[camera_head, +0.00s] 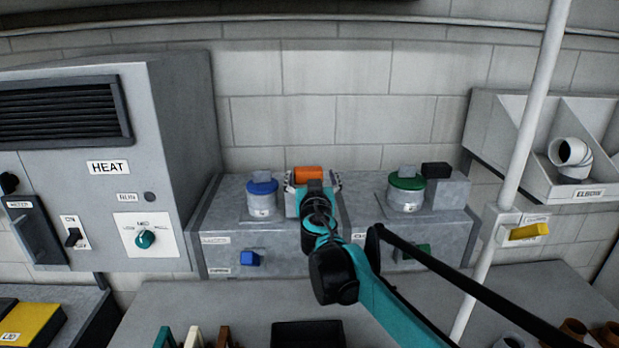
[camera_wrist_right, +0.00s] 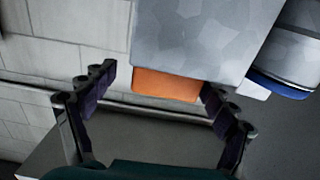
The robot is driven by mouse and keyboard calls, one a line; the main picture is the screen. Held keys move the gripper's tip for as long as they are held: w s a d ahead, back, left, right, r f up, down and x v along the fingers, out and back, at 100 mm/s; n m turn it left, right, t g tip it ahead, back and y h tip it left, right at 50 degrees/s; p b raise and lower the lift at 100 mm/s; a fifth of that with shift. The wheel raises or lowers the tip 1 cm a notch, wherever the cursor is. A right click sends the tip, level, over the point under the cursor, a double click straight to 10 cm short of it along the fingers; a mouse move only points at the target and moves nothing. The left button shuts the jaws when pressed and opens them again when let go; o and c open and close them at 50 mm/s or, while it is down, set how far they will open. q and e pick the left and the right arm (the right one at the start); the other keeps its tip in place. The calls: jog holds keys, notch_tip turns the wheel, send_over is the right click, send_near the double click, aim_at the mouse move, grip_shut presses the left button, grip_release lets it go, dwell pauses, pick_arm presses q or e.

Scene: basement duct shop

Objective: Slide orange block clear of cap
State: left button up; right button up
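The orange block (camera_head: 308,174) sits at the back of the metal bench, just right of a canister with a blue cap (camera_head: 262,187). My right gripper (camera_head: 314,186) reaches in front of the orange block and partly hides what is below it. In the right wrist view the orange block (camera_wrist_right: 165,84) lies between the two spread fingers (camera_wrist_right: 158,88). The right-hand finger is close to it or touching; a gap shows at the other. The blue cap (camera_wrist_right: 277,86) is beyond the right-hand finger. My left gripper is not in view.
A green-capped canister (camera_head: 407,181) and a black block (camera_head: 436,170) on a grey block stand to the right. A heater cabinet (camera_head: 100,180) is at left. A white pipe (camera_head: 522,150) rises at right before an elbow bin (camera_head: 545,185).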

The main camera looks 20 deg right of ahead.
jog(key=shift+a, duration=0.15)
jog(key=shift+s+a, duration=0.15)
jog(key=shift+s, duration=0.1)
jog(key=v, duration=1.1)
jog(key=shift+s, duration=0.25)
